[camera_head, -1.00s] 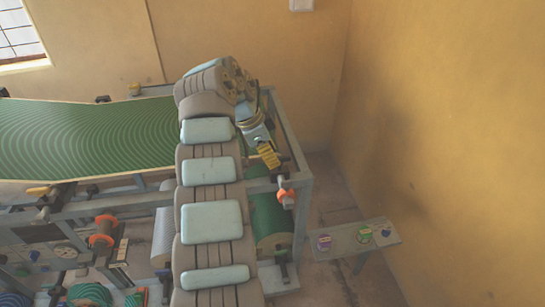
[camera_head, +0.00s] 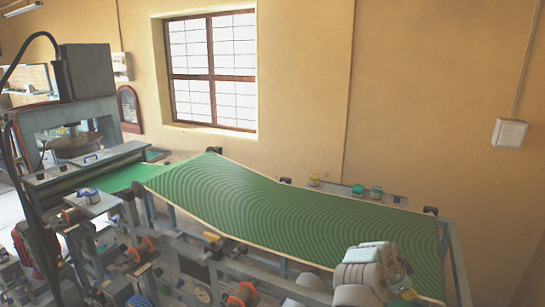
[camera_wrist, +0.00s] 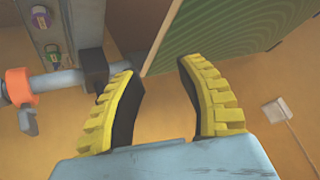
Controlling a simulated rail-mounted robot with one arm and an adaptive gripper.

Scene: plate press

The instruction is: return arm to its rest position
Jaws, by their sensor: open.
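My gripper (camera_wrist: 165,105) shows in the wrist view with its two yellow-and-black fingers spread apart and nothing between them. Past the fingertips are the edge of the green patterned belt (camera_wrist: 230,30) and a grey frame bar with a dark block. In the head view my arm is at the lower right, by the right end of the green belt (camera_head: 260,205). The gripper's fingers cannot be made out clearly there.
In the wrist view an orange collar (camera_wrist: 18,86) sits on a bar to the left. In the head view the press (camera_head: 80,140) stands at the left, and the machine frame (camera_head: 455,265) borders the belt at the right. A white box (camera_head: 509,132) hangs on the wall.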

